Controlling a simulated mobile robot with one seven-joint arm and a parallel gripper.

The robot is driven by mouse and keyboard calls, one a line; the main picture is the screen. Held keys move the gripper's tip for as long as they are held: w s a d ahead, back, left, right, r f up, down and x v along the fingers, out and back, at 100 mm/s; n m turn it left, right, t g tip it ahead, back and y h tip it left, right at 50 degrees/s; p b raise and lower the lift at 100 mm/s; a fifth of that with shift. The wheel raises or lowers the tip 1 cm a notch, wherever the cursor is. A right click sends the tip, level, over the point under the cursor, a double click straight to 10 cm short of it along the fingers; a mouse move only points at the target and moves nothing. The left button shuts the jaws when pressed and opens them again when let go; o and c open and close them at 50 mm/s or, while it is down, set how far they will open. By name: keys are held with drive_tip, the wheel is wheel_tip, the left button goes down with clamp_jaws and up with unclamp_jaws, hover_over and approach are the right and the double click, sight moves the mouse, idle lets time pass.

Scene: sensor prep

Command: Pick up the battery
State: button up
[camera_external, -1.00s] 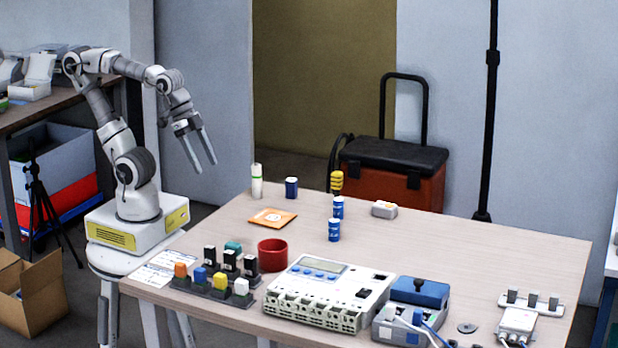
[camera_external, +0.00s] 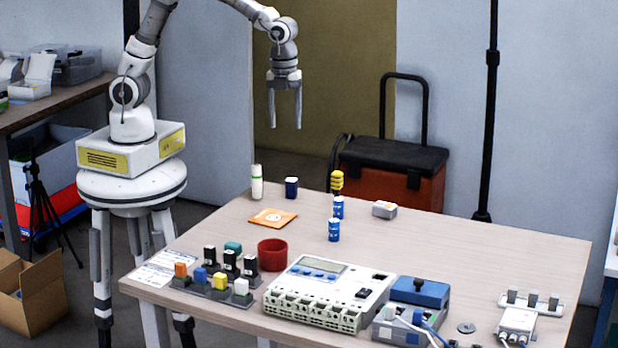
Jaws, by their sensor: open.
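Several small upright things on the table could be the battery; I cannot tell which one is meant. Two blue cylinders with white bands stand close together, the nearer one (camera_external: 334,230) in front of the farther one (camera_external: 338,207). A dark blue one with a light top (camera_external: 291,187) stands to their left at the back. My gripper (camera_external: 286,120) is open and empty, fingers pointing down, high above the back edge of the table, above the dark blue one in the picture.
An orange card (camera_external: 273,217), a red cup (camera_external: 272,253) and a yellow ribbed item (camera_external: 337,182) are on the table (camera_external: 450,255). A white device (camera_external: 328,292), a blue-topped box (camera_external: 419,292) and several coloured blocks line the front. The right middle is mostly clear.

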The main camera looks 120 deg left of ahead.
drive_tip(key=b, duration=0.1)
approach(291, 179)
drive_tip(key=shift+m, duration=0.4)
wheel_tip(291, 179, down, 5)
drive_tip(key=shift+d+f, duration=0.1)
drive_tip(key=shift+f, duration=0.1)
drive_tip(key=shift+w+f+b, duration=0.15)
drive_tip(key=shift+f+b, duration=0.25)
drive_tip(key=shift+f, duration=2.25)
clamp_jaws()
